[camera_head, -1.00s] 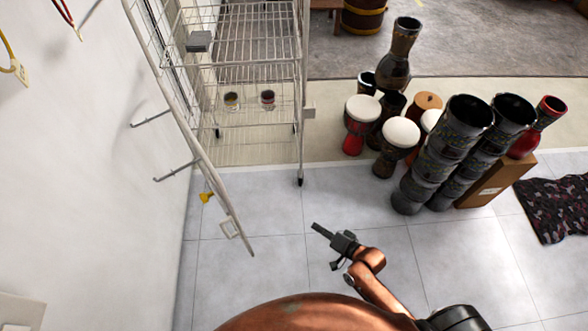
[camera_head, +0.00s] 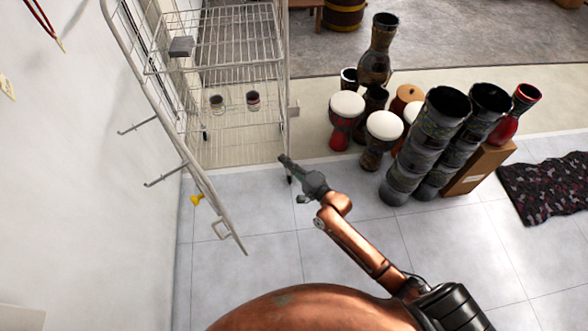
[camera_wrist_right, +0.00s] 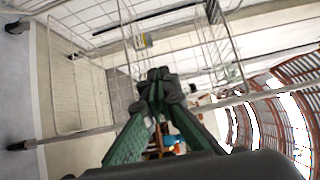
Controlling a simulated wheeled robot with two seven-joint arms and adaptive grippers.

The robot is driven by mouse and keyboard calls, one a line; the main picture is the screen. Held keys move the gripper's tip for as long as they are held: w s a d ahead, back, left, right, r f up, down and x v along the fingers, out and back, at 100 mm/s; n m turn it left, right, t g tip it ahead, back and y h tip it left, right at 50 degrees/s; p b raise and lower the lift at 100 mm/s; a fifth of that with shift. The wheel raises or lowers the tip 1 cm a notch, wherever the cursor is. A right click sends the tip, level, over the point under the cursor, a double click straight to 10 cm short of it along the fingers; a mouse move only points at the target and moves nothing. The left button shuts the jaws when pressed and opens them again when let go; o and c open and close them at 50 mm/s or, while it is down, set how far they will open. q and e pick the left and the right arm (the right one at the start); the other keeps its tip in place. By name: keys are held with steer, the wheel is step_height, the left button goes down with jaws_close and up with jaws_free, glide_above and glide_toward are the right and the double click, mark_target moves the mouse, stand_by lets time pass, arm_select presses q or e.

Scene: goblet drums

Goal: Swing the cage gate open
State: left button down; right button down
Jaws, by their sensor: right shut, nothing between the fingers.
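The cage (camera_head: 238,105) is a tall wire trolley at the upper left of the head view, with wire shelves. Its gate (camera_head: 165,118) is a light metal frame along the cage's left side. It is seen nearly edge-on, stands swung out from the cage front, and reaches toward me. My right gripper (camera_head: 285,161) is shut and empty. In the picture it overlaps the foot of the cage's front right post; I cannot tell whether they touch. Its dark green fingers (camera_wrist_right: 158,82) show in the wrist view, with wire panels beyond. My left gripper is not in view.
Two small cups (camera_head: 253,100) sit low in the cage. Several goblet drums (camera_head: 383,130) stand to the right, with a cardboard box (camera_head: 477,168) and a dark patterned cloth (camera_head: 545,190). A white wall (camera_head: 60,180) borders the left. Tiled floor between gate and gripper is clear.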

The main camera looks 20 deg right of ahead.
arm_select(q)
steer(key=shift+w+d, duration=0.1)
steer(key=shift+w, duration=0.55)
arm_select(e)
steer(key=a, duration=0.1)
steer(key=s+a, duration=0.1)
steer(key=a, duration=0.1)
steer(key=shift+s+a, duration=0.2)
steer(key=shift+s, duration=0.15)
